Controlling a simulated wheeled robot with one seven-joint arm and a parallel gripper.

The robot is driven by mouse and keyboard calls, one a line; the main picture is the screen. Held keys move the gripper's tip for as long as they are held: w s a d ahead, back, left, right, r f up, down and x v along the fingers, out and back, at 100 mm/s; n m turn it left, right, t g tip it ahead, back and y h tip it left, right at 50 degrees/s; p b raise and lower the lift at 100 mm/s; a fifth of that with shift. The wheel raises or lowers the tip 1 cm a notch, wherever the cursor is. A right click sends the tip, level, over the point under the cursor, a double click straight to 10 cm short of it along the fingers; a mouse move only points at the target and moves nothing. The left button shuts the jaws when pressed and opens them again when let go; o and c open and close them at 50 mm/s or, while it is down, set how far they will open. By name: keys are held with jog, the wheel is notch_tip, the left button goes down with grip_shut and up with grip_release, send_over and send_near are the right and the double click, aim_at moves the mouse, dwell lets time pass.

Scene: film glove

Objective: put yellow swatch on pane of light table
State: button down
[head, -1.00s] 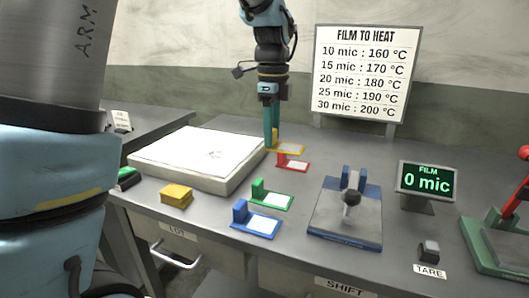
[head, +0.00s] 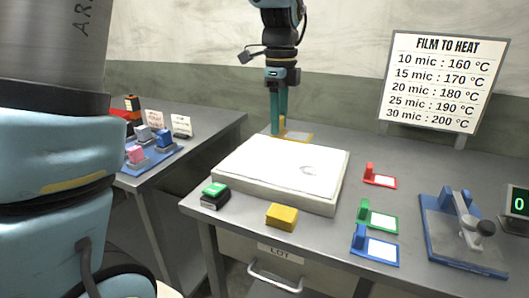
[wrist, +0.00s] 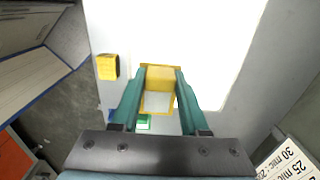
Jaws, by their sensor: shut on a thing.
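My gripper (head: 279,133) is shut on the yellow swatch (head: 298,136), a yellow frame with a pale window and an upright tab. In the head view they are behind the back edge of the light table (head: 228,173). The light table's white pane (head: 270,165) is bare except for a faint mark near its right side. In the wrist view the swatch (wrist: 159,78) sits between the teal fingers, with the bright pane (wrist: 200,40) beyond it. I cannot tell the swatch's height above the table.
Red (head: 380,180), green (head: 378,218) and blue (head: 375,247) swatches lie right of the light table. A yellow block (head: 282,216) and a green button (head: 214,190) stand in front. A blue clamp device (head: 462,235) is at the right.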

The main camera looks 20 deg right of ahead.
jog(key=p, duration=0.1)
send_over(276, 169)
notch_tip(276, 169, down, 5)
jog(key=shift+s+f, duration=0.1)
jog(key=shift+f, duration=0.1)
jog(key=shift+f+p, duration=0.4)
jog(key=shift+f, duration=1.8)
jog(key=shift+f, duration=0.15)
jog(key=shift+c, duration=2.1)
grip_release()
